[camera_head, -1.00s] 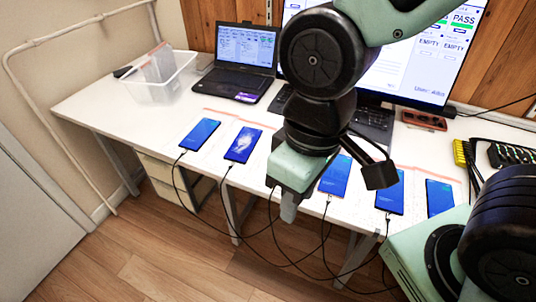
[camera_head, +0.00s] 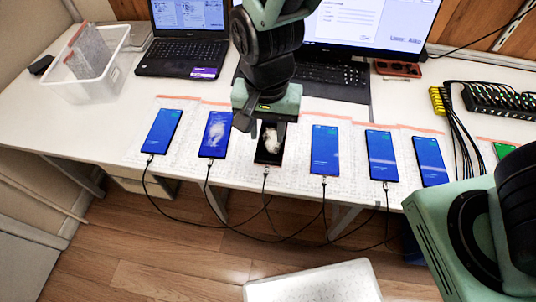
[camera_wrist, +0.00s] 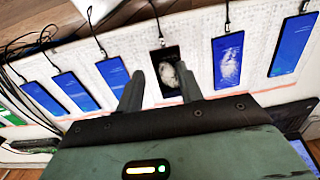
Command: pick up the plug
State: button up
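Several phones lie in a row on the desk, each with a cable plug at its near edge. The plug (camera_head: 266,171) of the black-screened phone (camera_head: 268,150) shows in the head view, with its cable hanging over the desk edge. The same plug (camera_wrist: 162,42) shows in the wrist view, at the top edge of that phone (camera_wrist: 170,86). My gripper (camera_head: 264,128) is above this phone. In the wrist view my gripper (camera_wrist: 159,68) is open and empty, its fingers on either side of the phone, short of the plug. Whether the fingers touch anything cannot be told.
Blue-screened phones (camera_head: 212,134) (camera_head: 325,149) lie close on both sides. A laptop (camera_head: 187,60), a clear bin (camera_head: 95,75) and a monitor stand behind. A cable hub (camera_head: 495,98) is at right. A white surface (camera_head: 315,284) shows below the desk.

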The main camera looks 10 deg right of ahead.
jog(key=b, duration=0.1)
send_over(266, 174)
jog(key=f, duration=0.9)
jog(key=shift+w+d+f, duration=0.1)
jog(key=shift+d+f, duration=0.1)
jog(key=shift+f, duration=0.1)
jog(key=shift+a+f+b, duration=0.15)
jog(key=shift+f+b, duration=0.05)
jog(key=shift+f, duration=1.25)
jog(key=shift+a+f+b, duration=0.1)
jog(key=shift+f+b, duration=0.1)
jog(key=shift+f, duration=1.2)
jog(key=shift+f, duration=0.25)
grip_shut()
